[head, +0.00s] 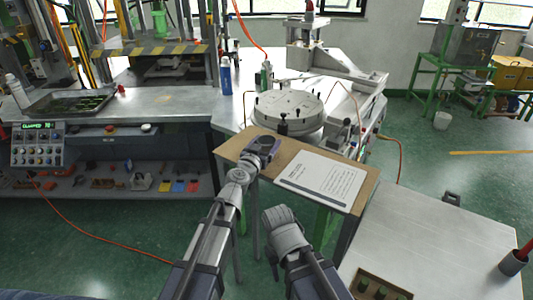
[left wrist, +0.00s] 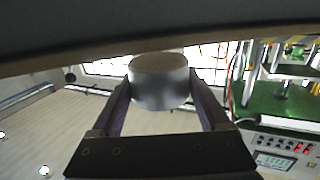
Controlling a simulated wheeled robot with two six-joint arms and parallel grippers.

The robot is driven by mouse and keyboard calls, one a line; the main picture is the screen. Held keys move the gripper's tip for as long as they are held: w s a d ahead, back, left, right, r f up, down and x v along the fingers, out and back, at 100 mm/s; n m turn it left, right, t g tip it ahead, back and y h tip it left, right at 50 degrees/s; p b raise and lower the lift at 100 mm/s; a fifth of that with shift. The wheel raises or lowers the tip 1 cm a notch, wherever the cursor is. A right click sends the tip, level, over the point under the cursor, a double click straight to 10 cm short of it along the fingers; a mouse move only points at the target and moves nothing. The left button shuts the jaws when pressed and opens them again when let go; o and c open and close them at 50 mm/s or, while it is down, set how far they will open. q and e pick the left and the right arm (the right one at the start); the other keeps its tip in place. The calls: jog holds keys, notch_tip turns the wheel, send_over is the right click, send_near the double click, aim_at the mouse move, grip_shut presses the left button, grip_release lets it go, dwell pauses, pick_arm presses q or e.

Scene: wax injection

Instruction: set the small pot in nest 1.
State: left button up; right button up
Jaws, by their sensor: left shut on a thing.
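My left gripper (head: 264,146) is over the left part of the brown board-topped table, close to its left edge. In the left wrist view its two dark fingers are shut on a grey, smooth, round-sided piece (left wrist: 160,82), which looks like the small pot. The pot is between the fingertips, and its far side is hidden. In the head view the pot is too small and covered to make out. My right arm's end (head: 285,232) hangs low in front of the table; its fingers are not clear. I cannot pick out a marked nest 1.
A printed sheet (head: 322,178) lies on the brown table (head: 232,148). A round grey machine plate (head: 288,104) with small upright parts stands behind it. A blue bottle (head: 226,76) is on the steel bench. A pale table (head: 430,245) stands at right. A dark edge crosses the left wrist view's top.

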pick_arm(q)
jog(key=shift+f+b, duration=0.7)
jog(key=shift+f, duration=0.5)
pick_arm(e)
jog(key=shift+f, duration=1.2)
jog(key=shift+f, duration=0.1)
pick_arm(q)
jog(key=shift+f, duration=0.2)
jog(key=o, duration=1.3)
jog(key=shift+r, duration=0.1)
jog(key=shift+c, duration=0.2)
